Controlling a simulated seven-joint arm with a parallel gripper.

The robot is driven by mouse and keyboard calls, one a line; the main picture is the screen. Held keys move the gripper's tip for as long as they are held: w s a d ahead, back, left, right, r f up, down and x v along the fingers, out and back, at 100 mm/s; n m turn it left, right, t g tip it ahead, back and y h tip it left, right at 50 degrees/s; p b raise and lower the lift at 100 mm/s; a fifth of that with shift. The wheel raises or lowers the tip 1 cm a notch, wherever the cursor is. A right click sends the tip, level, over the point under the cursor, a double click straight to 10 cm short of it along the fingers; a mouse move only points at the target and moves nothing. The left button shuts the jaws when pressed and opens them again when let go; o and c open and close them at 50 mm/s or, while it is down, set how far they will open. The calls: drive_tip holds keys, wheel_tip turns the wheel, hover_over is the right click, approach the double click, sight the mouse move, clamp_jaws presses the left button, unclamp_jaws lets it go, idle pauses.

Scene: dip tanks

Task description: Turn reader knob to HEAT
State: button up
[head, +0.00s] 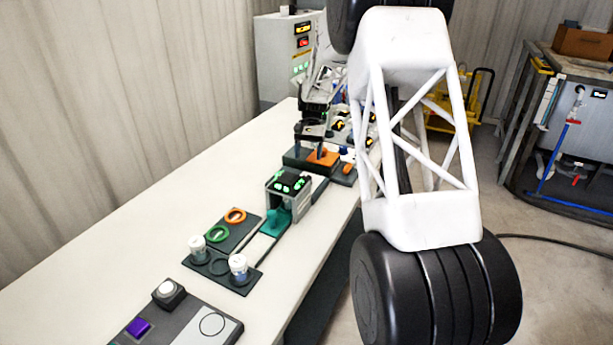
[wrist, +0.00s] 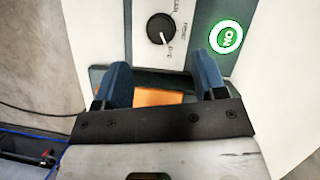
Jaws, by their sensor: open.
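A round black knob (wrist: 160,28) with a pale pointer mark sits on a white panel (wrist: 115,30) in the wrist view. The mark points down and slightly right in the picture. Small lettering runs beside the knob; I cannot read it surely. A green ON disc (wrist: 226,37) is to its right. My gripper (wrist: 162,84) is open, its two blue-padded fingers apart below the knob in the picture, not around it. In the head view my gripper (head: 310,143) is above the orange block (head: 322,157); the knob cannot be made out there.
Part of an orange surface (wrist: 158,97) shows between the fingers.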

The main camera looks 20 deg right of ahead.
sight(306, 177)
drive_tip(key=shift+f, duration=0.2)
idle(0.3)
drive_tip(key=shift+x, duration=3.8)
drive_tip(key=c, duration=0.9)
